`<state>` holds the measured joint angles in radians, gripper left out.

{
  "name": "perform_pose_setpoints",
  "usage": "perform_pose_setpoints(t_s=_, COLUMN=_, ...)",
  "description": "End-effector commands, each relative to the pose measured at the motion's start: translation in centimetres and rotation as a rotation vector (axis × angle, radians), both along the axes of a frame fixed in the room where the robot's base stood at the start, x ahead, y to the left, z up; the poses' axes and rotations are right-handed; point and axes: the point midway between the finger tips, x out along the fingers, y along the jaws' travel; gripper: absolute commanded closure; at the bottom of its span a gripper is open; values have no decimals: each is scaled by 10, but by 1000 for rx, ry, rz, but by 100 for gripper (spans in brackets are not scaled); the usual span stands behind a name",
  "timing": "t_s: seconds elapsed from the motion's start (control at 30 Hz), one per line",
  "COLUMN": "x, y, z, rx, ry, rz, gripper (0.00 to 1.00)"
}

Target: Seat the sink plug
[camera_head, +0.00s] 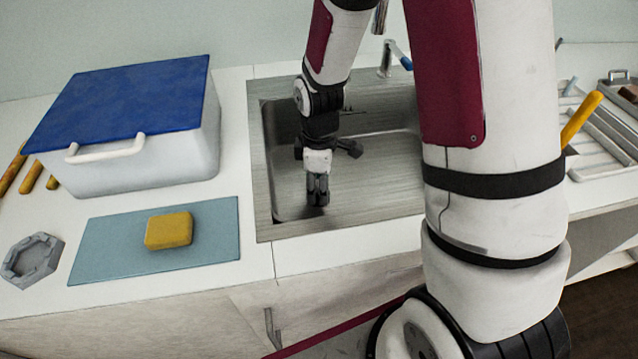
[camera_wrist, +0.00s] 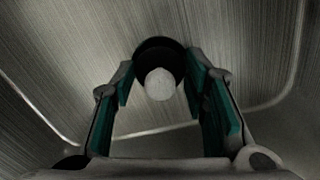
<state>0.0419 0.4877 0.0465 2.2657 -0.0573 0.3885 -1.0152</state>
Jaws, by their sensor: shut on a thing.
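My gripper (camera_head: 318,202) points down into the steel sink basin (camera_head: 385,180), near its front left. In the wrist view my gripper (camera_wrist: 160,88) has its teal-padded fingers shut on the sink plug (camera_wrist: 160,84), seen as a pale round top between the fingertips. A dark round shape surrounds the pale top; I cannot tell whether it is the plug's body or the drain opening. In the head view the fingers hide the plug. Whether the plug touches the basin floor cannot be told.
A white box with a blue lid (camera_head: 130,90) stands left of the sink. A yellow sponge (camera_head: 169,230) lies on a blue mat (camera_head: 105,245), beside a grey octagonal ring (camera_head: 32,260). A faucet (camera_head: 388,58) stands behind the basin. A grey rack (camera_head: 605,140) is at right.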

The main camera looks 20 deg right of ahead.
Motion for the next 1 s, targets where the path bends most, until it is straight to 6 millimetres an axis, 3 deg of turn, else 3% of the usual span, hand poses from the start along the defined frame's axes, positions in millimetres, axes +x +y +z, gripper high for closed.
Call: perform_pose_setpoints(t_s=1.0, x=0, y=0, z=-8, rx=0, ry=0, rz=-1, gripper=84)
